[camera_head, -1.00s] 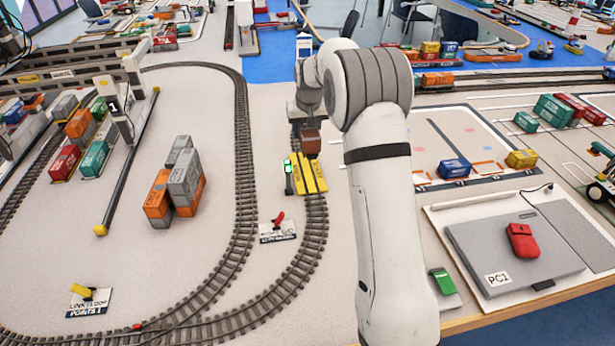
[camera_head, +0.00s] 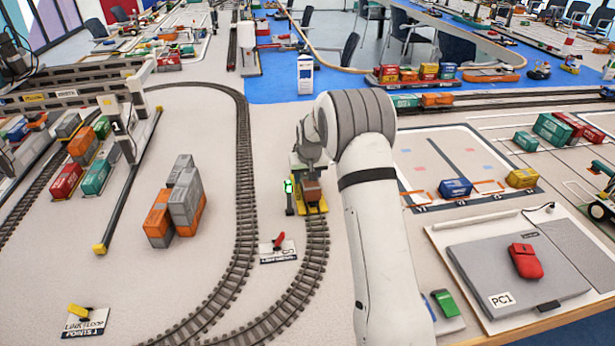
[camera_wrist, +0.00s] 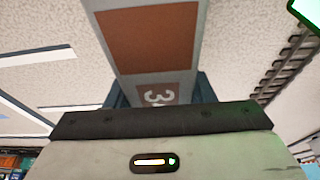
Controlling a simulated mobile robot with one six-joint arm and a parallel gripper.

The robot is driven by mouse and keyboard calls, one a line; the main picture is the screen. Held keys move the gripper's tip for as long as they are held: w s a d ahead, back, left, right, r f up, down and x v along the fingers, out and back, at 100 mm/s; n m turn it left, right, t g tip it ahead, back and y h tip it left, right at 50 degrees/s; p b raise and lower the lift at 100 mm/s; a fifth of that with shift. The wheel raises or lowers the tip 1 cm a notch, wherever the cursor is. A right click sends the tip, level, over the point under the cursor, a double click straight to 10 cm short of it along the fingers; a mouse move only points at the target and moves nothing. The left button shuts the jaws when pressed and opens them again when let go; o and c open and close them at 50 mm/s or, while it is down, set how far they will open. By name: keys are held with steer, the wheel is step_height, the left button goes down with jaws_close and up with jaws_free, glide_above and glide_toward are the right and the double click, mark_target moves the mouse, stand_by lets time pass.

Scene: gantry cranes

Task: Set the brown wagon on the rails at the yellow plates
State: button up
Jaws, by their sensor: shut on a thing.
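The brown wagon (camera_head: 312,191) is over the yellow plates (camera_head: 321,209) at the far end of the short rail track (camera_head: 313,240). It hides most of the plates. I cannot tell whether its wheels touch the rails. My gripper (camera_head: 309,176) is shut on the wagon from above and behind, partly hidden by my arm. In the wrist view the wagon (camera_wrist: 145,40) shows a brown panel and a figure 3 upside down, between the dark fingers of my gripper (camera_wrist: 158,97).
A post with a green light (camera_head: 289,190) stands just left of the plates. A red lever on a sign plate (camera_head: 279,250) lies between the tracks. Orange and grey containers (camera_head: 185,200) stand farther left. A grey case (camera_head: 515,265) lies at right.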

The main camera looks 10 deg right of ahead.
steer(key=o, duration=1.1)
steer(key=shift+f, duration=0.1)
steer(key=v, duration=1.2)
steer(key=s+r, duration=0.4)
steer(key=s, duration=1)
steer(key=s+r, duration=0.4)
steer(key=s, duration=1)
steer(key=shift+g, duration=0.5)
steer(key=s, duration=0.4)
steer(key=s+f, duration=0.1)
steer(key=s, duration=0.3)
steer(key=s+f, duration=0.1)
steer(key=s, duration=0.3)
steer(key=shift+f, duration=0.15)
